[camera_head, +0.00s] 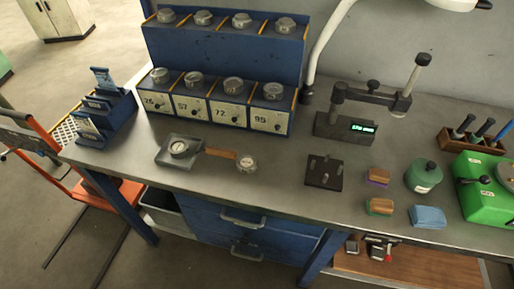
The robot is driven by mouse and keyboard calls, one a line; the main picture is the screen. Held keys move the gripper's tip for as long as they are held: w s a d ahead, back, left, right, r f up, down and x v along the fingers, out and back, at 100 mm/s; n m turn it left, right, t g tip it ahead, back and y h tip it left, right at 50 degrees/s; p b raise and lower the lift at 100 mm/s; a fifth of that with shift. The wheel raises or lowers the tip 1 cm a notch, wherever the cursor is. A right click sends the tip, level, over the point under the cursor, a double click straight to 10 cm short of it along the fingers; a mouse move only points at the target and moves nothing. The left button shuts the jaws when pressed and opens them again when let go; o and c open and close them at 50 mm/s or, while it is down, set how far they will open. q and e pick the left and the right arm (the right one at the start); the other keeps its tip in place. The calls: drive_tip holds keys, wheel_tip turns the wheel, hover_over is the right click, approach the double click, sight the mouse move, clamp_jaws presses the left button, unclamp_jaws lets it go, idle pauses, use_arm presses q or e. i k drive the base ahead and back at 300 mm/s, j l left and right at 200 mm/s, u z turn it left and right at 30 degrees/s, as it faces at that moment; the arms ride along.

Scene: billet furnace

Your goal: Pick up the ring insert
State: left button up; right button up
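Several round metallic ring-like pieces are in view, and I cannot tell for sure which is the ring insert. One small round metal piece (247,163) lies on the grey bench top, at the right end of a flat orange-brown strip (221,153). Another round metal piece (179,148) sits in a grey square block (168,160) at the left end of the strip. More round metal pieces stand on both tiers of the blue rack (222,50); one is at the lower right (273,91). Neither of my grippers is in view.
The rack's lower tier has numbered fronts. To the right stand a gauge stand with a green display (362,127), a dark pegged plate (324,185), two coloured blocks, a green jar (423,177), a blue cloth (428,217) and a green machine (484,188). The front middle of the bench is clear.

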sight(246, 163)
drive_tip(key=i+j+z, duration=0.15)
drive_tip(key=i, duration=0.35)
drive_tip(key=l+z, duration=0.2)
drive_tip(key=z, duration=0.8)
drive_tip(key=j+u, duration=0.15)
drive_tip(key=u, duration=0.85)
drive_tip(key=k+j, duration=0.05)
